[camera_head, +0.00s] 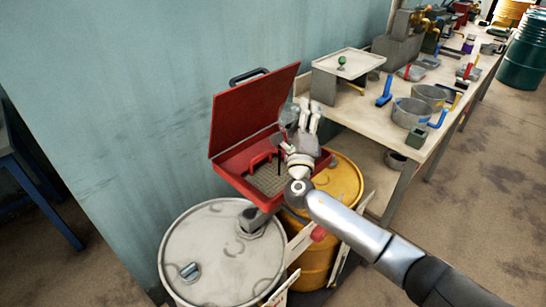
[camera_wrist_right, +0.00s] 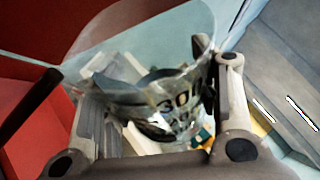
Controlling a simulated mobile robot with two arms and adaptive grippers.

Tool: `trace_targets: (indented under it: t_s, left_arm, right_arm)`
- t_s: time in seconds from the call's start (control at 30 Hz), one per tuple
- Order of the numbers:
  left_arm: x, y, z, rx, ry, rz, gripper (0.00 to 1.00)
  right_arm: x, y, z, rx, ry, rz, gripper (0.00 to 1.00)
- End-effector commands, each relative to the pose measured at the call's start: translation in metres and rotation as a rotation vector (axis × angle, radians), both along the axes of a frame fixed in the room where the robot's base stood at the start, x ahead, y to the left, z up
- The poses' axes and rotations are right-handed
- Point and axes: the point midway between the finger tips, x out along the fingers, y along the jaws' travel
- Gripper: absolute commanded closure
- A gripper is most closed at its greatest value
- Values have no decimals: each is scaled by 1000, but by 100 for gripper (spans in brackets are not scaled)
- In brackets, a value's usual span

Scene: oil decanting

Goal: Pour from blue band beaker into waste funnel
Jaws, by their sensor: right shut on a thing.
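The waste funnel (camera_head: 232,163) is a red square pan with a raised red lid and a grate inside, on top of a yellow drum (camera_head: 345,180). My right gripper (camera_head: 307,110) is above the right side of the funnel, shut on a clear beaker (camera_head: 289,114). In the right wrist view the beaker (camera_wrist_right: 165,92) sits between the fingers, with dark markings on its wall. I cannot make out a blue band or its liquid level, nor tell its exact tilt. Red funnel surfaces show behind it. My left gripper is not in view.
A pale-topped drum (camera_head: 205,255) stands to the left of the yellow drum. A long workbench (camera_head: 375,125) on the right holds a tray stand (camera_head: 347,62), metal pans (camera_head: 410,113) and tools. The lid stands close to the wall.

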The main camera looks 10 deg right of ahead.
Motion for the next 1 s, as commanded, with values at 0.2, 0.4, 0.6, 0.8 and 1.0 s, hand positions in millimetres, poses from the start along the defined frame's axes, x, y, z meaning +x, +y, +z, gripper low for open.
trace_targets:
  t_s: [0.2,0.4,0.6,0.8,1.0]
  left_arm:
    - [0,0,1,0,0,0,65]
    - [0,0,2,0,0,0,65]
    - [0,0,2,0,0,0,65]
    - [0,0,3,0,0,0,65]
    - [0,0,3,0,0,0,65]
  right_arm:
    - [-1,3,3,-25,-8,0,83]
    - [-2,6,4,-49,-15,0,83]
    - [-2,9,6,-72,-20,0,83]
    - [-3,11,7,-96,-27,0,83]
    - [-3,12,8,-119,-32,1,83]
